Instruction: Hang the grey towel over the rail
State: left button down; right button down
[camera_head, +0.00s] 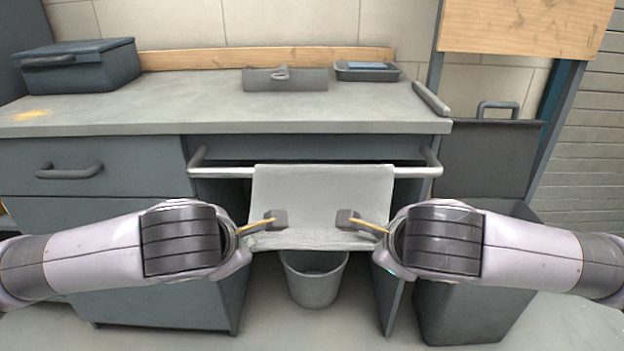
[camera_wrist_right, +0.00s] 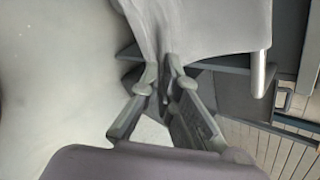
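The grey towel (camera_head: 322,195) hangs as a pale sheet at the grey rail (camera_head: 220,172) on the front of the bench. It covers the rail's middle; its back side is hidden. My left gripper (camera_head: 278,219) is at the towel's lower left, its tip against the cloth; its finger gap does not show. My right gripper (camera_head: 348,219) is at the lower right. In the right wrist view, the right gripper's (camera_wrist_right: 165,85) fingers close on gathered towel cloth (camera_wrist_right: 180,30).
A grey bucket (camera_head: 314,283) stands below the towel. On the worktop (camera_head: 190,105) are a dark toolbox (camera_head: 80,65), a folded grey cloth (camera_head: 285,79) and a small tray (camera_head: 367,72). A dark bin (camera_head: 470,300) stands to the right.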

pick_arm(q)
jog(key=shift+a+f, duration=0.1)
jog(key=shift+f, duration=0.2)
pick_arm(e)
jog(key=shift+w+d+f, duration=0.1)
jog(key=shift+f, duration=0.2)
pick_arm(q)
jog(key=c, duration=2.4)
grip_release()
pick_arm(e)
jog(key=c, duration=2.3)
grip_release()
pick_arm(q)
jog(key=c, duration=1.6)
grip_release()
pick_arm(e)
jog(key=o, duration=0.7)
pick_arm(q)
jog(key=shift+s, duration=0.1)
